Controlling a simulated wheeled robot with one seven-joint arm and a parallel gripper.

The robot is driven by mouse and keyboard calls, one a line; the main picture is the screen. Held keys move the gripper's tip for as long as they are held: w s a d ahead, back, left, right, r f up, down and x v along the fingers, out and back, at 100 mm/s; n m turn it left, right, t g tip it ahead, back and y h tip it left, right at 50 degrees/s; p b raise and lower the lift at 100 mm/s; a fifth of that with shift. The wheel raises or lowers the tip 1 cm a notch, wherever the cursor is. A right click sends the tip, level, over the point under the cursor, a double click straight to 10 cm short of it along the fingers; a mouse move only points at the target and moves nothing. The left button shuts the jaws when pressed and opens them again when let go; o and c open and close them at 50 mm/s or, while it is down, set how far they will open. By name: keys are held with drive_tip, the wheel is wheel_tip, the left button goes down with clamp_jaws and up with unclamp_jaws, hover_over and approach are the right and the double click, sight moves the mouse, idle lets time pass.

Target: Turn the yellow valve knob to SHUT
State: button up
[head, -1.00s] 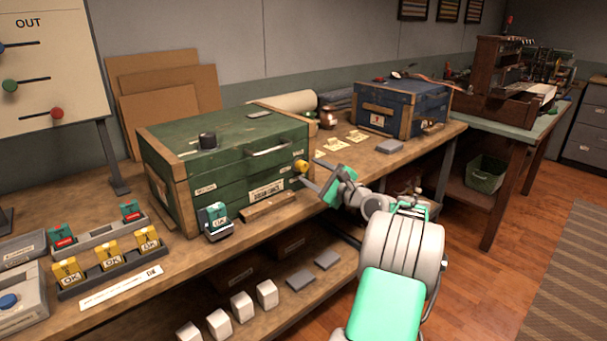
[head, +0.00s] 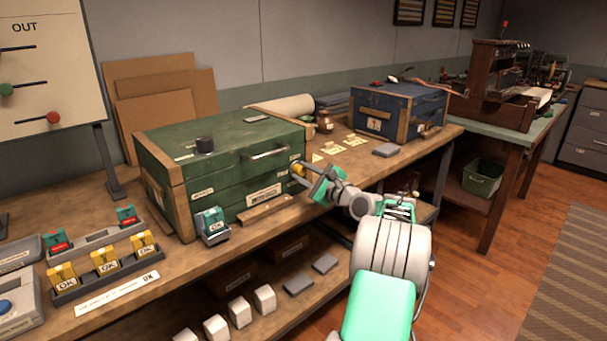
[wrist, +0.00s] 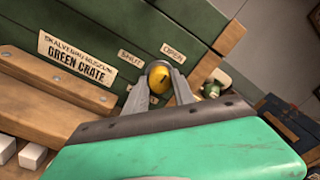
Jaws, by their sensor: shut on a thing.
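The yellow valve knob (head: 297,169) sits at the right end of the front of the green crate (head: 243,143). In the wrist view, the knob (wrist: 159,76) shows between two grey fingers, with a small dark mark on its face. My gripper (wrist: 158,82) is shut on the knob, one finger on each side. In the head view, my gripper (head: 300,171) reaches the knob from the right and partly hides it. Two small labels sit above the knob: a left one (wrist: 130,58) that seems to read SHUT and a right one (wrist: 172,50) that seems to read OPEN.
A blue chest (head: 398,112) stands farther right on the bench. Loose cards (head: 334,149) lie between crate and chest. The floor at right is clear.

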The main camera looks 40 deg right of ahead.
clamp_jaws()
drive_tip(key=shift+n, duration=0.3)
drive_tip(key=n, duration=0.2)
drive_tip(key=shift+n, duration=0.3)
drive_tip(key=n+b, duration=0.2)
drive_tip(key=n, duration=0.3)
drive_tip(key=shift+f, duration=0.15)
drive_tip(key=n+b, duration=0.3)
drive_tip(key=n, duration=0.2)
drive_tip(key=n+b, duration=0.3)
drive_tip(key=n, duration=0.2)
drive_tip(key=shift+y, duration=0.3)
drive_tip(key=o, duration=1)
unclamp_jaws()
drive_tip(key=shift+r, duration=0.2)
